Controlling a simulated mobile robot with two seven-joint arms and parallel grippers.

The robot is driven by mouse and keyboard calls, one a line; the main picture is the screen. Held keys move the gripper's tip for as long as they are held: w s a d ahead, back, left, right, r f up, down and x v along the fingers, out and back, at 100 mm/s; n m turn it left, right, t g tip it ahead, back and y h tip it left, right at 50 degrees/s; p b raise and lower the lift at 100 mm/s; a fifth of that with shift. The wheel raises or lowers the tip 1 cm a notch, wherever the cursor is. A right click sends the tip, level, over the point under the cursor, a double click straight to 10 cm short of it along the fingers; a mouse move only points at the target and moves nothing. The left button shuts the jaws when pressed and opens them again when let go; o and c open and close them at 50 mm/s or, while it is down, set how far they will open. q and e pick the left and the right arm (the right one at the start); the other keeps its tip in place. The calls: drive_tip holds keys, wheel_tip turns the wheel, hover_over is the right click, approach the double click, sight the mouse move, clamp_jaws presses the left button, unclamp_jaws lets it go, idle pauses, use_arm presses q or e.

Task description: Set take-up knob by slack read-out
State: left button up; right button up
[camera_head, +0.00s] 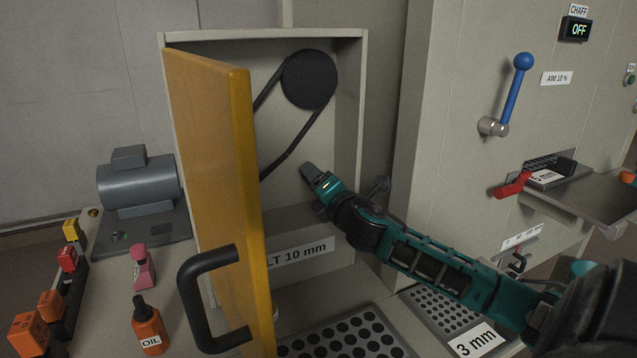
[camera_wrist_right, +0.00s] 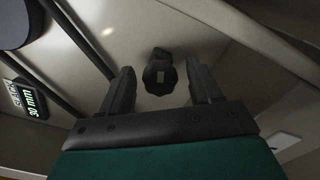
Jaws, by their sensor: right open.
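The dark take-up knob (camera_wrist_right: 160,76), with a pale mark on its face, shows in the right wrist view on the pale back panel. My right gripper (camera_wrist_right: 163,88) is open, with one finger on each side of the knob and no visible contact. In the head view my right gripper (camera_head: 311,176) reaches into the belt housing (camera_head: 350,100), and the knob cannot be made out there. The slack read-out (camera_wrist_right: 31,98) glows green with 30 mm in the right wrist view. A label (camera_head: 300,252) on the housing, partly hidden, reads LT 10 mm. My left gripper is not in view.
The yellow door (camera_head: 215,190) stands open on the left with its black handle (camera_head: 195,300) towards me. A black belt (camera_head: 290,152) runs over a pulley (camera_head: 309,79). A motor (camera_head: 139,183) and oil bottle (camera_head: 147,325) stand left. A blue lever (camera_head: 515,90) is right.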

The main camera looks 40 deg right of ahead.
drive_tip(key=v, duration=1.3)
idle(0.7)
